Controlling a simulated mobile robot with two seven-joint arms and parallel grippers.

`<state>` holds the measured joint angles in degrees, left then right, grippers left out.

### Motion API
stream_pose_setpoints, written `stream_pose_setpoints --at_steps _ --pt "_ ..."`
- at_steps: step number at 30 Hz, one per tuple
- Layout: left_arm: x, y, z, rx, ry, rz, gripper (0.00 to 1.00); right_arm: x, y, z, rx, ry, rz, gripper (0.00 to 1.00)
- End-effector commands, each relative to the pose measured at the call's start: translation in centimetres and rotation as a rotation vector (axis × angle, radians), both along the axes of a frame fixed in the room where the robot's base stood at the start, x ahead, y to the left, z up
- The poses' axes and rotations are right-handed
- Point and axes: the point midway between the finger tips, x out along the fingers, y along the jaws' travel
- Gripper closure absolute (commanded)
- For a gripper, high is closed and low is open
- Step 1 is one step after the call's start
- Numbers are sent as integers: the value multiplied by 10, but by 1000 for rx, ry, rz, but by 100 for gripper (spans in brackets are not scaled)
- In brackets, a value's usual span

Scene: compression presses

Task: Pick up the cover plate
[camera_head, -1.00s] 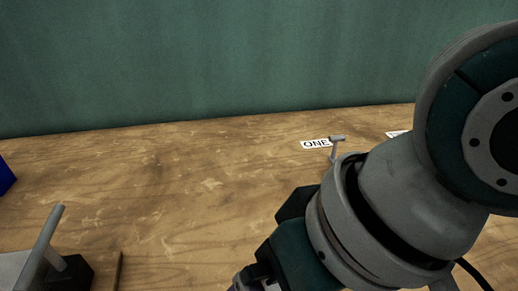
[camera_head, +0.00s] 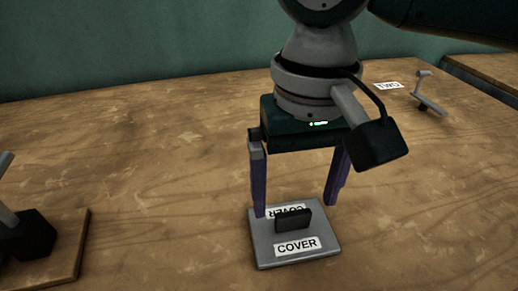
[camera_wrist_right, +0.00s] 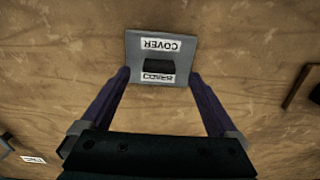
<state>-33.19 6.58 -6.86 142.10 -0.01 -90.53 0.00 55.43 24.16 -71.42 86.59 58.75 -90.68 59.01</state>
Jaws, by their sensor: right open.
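The cover plate (camera_head: 294,258) is a flat grey square with a black block handle (camera_head: 293,221) on top and two white COVER labels. It lies flat on the wooden table. My right gripper (camera_head: 297,208) is open, pointing down over the plate, with its purple fingers spread to either side of the handle. In the right wrist view the plate (camera_wrist_right: 181,67) shows beyond and between the open fingertips (camera_wrist_right: 159,72). I cannot tell the exact height of the fingertips above the plate. My left gripper is not in view.
A press part with a dark block and grey lever (camera_head: 27,234) stands on a wooden base at the left edge. A TWO label (camera_head: 388,86) and a small grey lever piece (camera_head: 428,95) are at the back right. The table around the plate is clear.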

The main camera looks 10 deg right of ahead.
Motion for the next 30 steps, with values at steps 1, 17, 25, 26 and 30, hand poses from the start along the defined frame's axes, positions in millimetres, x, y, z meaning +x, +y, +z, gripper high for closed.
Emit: stream_pose_setpoints --at_steps 1,17,25,26,30 --pt "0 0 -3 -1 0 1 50 0 -1 -9 -2 2 0 5" --pt "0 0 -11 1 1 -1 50 2 -1 -47 -1 -1 2 6" --pt "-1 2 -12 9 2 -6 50 2 -1 -46 0 -1 2 36" --pt "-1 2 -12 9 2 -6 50 2 -1 -46 0 -1 2 40" --pt "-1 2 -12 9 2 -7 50 2 -1 -46 0 -1 2 56"
